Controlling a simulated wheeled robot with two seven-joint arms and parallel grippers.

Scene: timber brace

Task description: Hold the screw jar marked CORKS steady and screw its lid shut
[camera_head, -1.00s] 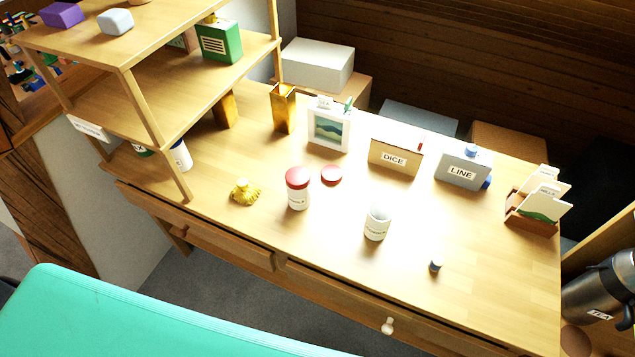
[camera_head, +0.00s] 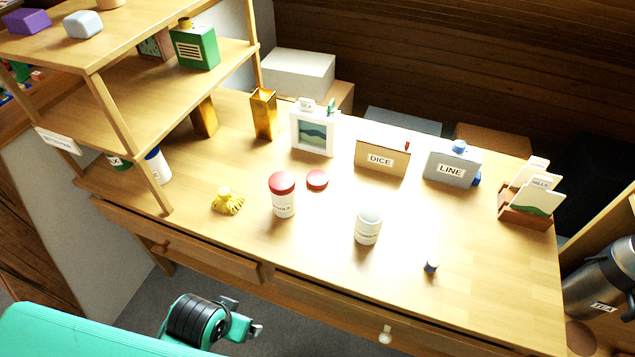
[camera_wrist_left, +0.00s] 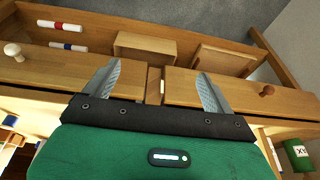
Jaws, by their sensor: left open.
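A white jar with a red lid on (camera_head: 283,196) stands upright on the desk in the head view. An open white jar (camera_head: 368,227), its mouth uncovered, stands to its right. A loose red lid (camera_head: 317,180) lies flat behind and between them. Both jars carry labels too small to read surely, so I cannot tell which says CORKS. My left gripper (camera_head: 246,318) is low in front of the desk, apart from both jars. In the left wrist view its two fingers (camera_wrist_left: 158,75) are spread and empty, facing the drawer fronts. My right gripper is not in view.
A picture frame (camera_head: 313,133), DICE box (camera_head: 381,157) and LINE container (camera_head: 452,164) stand behind. Shelves (camera_head: 160,100) rise at left. The front right desktop is mostly clear.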

